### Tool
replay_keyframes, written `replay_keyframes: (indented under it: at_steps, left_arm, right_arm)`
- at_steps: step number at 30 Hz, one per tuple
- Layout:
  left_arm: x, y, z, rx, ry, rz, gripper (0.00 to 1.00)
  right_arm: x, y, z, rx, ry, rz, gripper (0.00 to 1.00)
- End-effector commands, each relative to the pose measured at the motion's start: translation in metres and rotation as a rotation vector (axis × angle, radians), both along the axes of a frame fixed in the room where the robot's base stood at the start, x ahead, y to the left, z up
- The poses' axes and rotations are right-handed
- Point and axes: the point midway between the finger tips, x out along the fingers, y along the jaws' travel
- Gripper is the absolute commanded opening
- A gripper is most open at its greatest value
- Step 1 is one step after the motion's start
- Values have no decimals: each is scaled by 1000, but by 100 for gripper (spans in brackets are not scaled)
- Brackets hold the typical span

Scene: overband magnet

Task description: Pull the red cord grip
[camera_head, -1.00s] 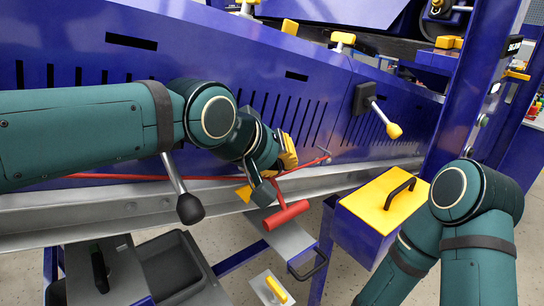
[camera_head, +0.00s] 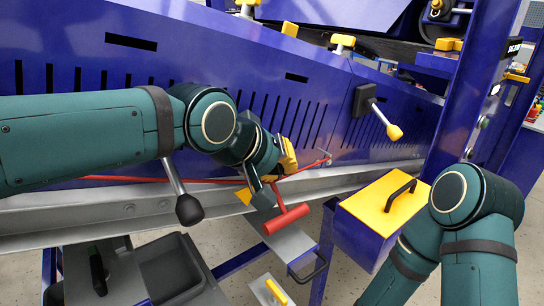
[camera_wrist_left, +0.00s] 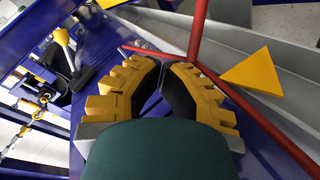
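The red cord grip (camera_head: 287,219) is a T-shaped handle hanging from the red cord (camera_head: 140,180) in front of the grey rail. Its stem runs up to the cord. My left gripper (camera_head: 283,163) has yellow and black fingers and is just above and left of the grip, close to the cord. In the left wrist view, its fingers (camera_wrist_left: 164,66) stand a narrow gap apart with nothing seen between them. A red stem (camera_wrist_left: 197,30) shows just beyond the right fingertip; contact cannot be told. My right gripper is out of view; only the right arm shows.
A blue box with a yellow lid (camera_head: 378,205) and black handle stands right of the grip. A black-knobbed lever (camera_head: 188,207) is below my left arm. A yellow-knobbed lever (camera_head: 391,130) sticks out of the blue slotted panel (camera_head: 320,95). A yellow triangle (camera_wrist_left: 252,74) sits by the cord.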

Motion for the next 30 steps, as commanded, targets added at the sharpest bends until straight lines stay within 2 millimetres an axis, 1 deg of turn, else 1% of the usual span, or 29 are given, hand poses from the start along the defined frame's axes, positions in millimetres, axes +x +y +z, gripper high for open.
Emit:
replay_keyframes:
  at_steps: [30]
  left_arm:
    - [1,1,55,0,0,2,0]
  right_arm:
    - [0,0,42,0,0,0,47]
